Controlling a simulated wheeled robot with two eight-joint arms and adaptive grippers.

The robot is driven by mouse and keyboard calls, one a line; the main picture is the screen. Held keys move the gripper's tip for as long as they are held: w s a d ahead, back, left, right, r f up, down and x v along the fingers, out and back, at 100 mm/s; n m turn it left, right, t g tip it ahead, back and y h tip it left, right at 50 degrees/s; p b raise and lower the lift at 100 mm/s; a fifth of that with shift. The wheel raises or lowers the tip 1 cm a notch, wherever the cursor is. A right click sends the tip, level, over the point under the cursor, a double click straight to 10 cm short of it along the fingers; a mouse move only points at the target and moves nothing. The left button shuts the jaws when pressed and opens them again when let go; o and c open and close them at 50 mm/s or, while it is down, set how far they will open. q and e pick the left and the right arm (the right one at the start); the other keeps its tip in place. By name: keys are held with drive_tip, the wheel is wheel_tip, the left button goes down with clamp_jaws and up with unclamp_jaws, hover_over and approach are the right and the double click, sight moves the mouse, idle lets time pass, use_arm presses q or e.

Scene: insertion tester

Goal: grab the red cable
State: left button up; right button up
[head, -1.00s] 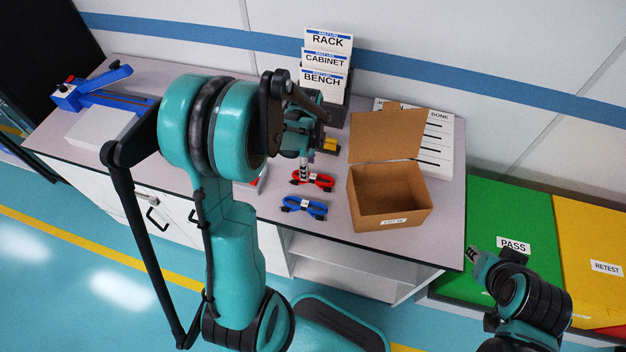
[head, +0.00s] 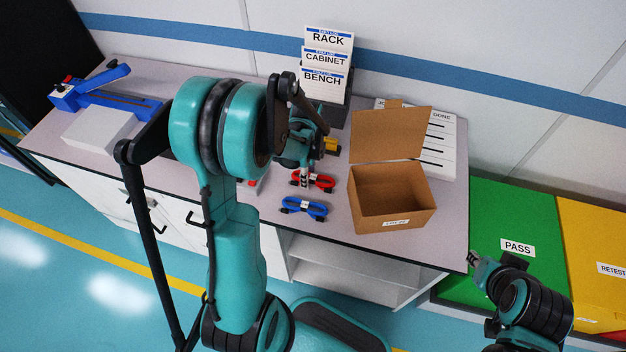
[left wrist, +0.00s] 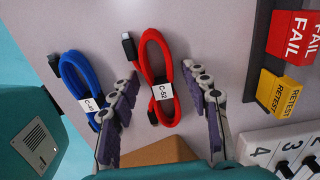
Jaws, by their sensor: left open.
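The red cable (head: 318,182) lies coiled on the bench top, with a white C-52 tag that shows in the left wrist view (left wrist: 158,85). My left gripper (head: 304,184) hangs over the left part of the red cable. In the left wrist view its two fingers (left wrist: 166,92) are open, one on each side of the red coil, with nothing held. I cannot tell how far above the bench the fingertips are. My right gripper (head: 473,258) is off the bench's right end, small in view.
A blue cable (head: 304,208) lies just in front of the red one. An open cardboard box (head: 390,203) stands to the right. Card holders (head: 326,85) stand behind. A blue lever device (head: 100,92) is at the far left. FAIL and RETEST blocks (left wrist: 278,94) sit nearby.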

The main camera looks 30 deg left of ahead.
use_arm(q)
clamp_jaws()
idle(0.3)
